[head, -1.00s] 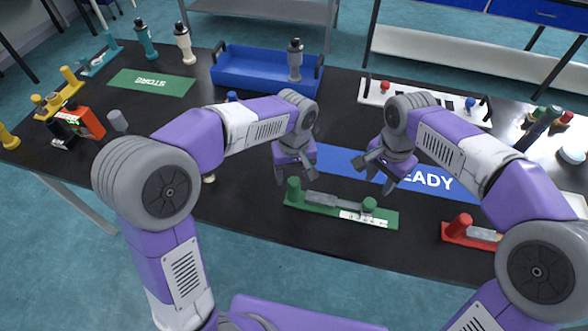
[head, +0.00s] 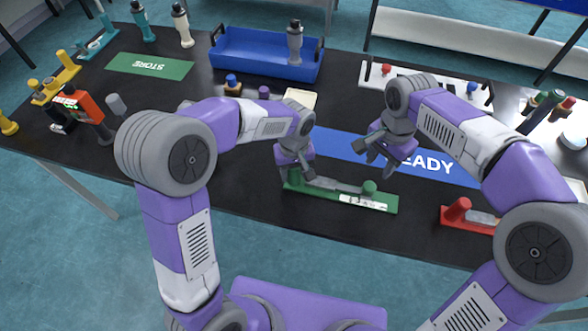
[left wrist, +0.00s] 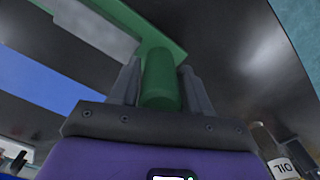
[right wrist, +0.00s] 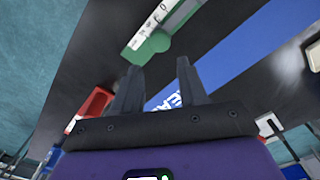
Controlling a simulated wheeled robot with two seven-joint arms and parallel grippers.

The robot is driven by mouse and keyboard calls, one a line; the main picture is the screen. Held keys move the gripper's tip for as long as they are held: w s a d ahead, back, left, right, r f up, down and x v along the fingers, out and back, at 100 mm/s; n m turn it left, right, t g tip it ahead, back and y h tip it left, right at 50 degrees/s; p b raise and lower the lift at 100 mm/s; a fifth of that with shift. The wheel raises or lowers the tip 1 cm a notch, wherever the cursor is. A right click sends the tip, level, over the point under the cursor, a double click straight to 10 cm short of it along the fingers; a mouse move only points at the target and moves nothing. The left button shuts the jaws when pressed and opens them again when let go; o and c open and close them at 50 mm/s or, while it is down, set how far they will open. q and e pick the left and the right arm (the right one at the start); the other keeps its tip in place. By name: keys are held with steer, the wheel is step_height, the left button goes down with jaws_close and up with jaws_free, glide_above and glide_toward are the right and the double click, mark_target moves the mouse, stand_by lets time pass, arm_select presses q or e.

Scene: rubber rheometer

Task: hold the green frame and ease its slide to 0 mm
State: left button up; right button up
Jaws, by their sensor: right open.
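The green frame (head: 330,199) lies on the black table in front of me, with a green post at its left end, a green knob (head: 369,187) toward its right, a grey slide (head: 335,186) between them and a white scale (head: 362,202). My left gripper (head: 297,176) is down at the left post. In the left wrist view the post (left wrist: 161,80) stands between the two fingers (left wrist: 161,85), which are spread about as wide as the right ones; contact is unclear. My right gripper (head: 374,154) is open and empty, above and behind the right knob. Scale readings are too small to read.
A red frame (head: 468,219) lies to the right. The blue READY mat (head: 345,146) is behind the green frame. A blue tray (head: 245,68) holding a bottle and a white rack (head: 400,77) stand further back. A green STORE mat (head: 150,66) is far left.

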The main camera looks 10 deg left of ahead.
mark_target(370, 186)
arm_select(q)
steer(key=c, duration=0.7)
jaws_close()
arm_select(e)
steer(key=shift+o, duration=1.5)
steer(key=shift+r, duration=0.25)
steer(key=shift+o, duration=0.4)
steer(key=shift+r+m, duration=0.7)
steer(key=shift+m, duration=0.1)
step_height(370, 186, down, 12)
steer(key=shift+r, duration=0.1)
steer(key=shift+c, duration=0.2)
jaws_close()
